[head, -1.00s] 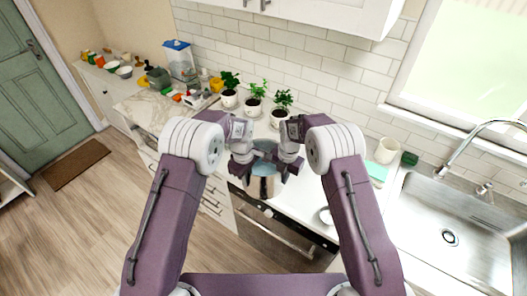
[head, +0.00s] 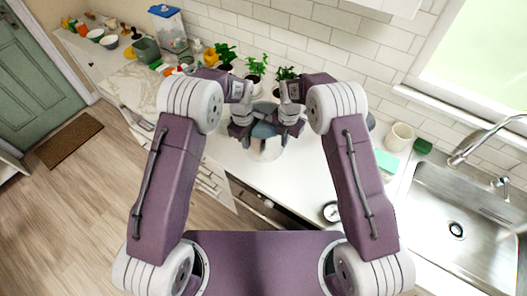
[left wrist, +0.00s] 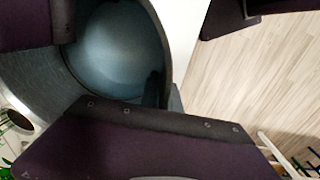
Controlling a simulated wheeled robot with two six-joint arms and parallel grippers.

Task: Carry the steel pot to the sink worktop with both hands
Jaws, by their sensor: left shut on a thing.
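The steel pot (head: 266,150) is between my two grippers, over the white worktop (head: 303,182) left of the sink. Its bluish inside also shows in the left wrist view (left wrist: 115,50). My left gripper (head: 248,130) is shut on the pot at its left side; its dark fingers show close up in the left wrist view. My right gripper (head: 284,129) is at the pot's right side; its fingers are too small and covered to tell whether they grip. Whether the pot's base touches the worktop is unclear.
The steel sink (head: 418,205) and tap (head: 475,140) are at right. A cream mug (head: 399,137) and green sponge (head: 423,147) stand near the wall. Potted plants (head: 256,66) stand behind the grippers. A small round dial (head: 332,212) lies near the front edge, with clear worktop around it.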

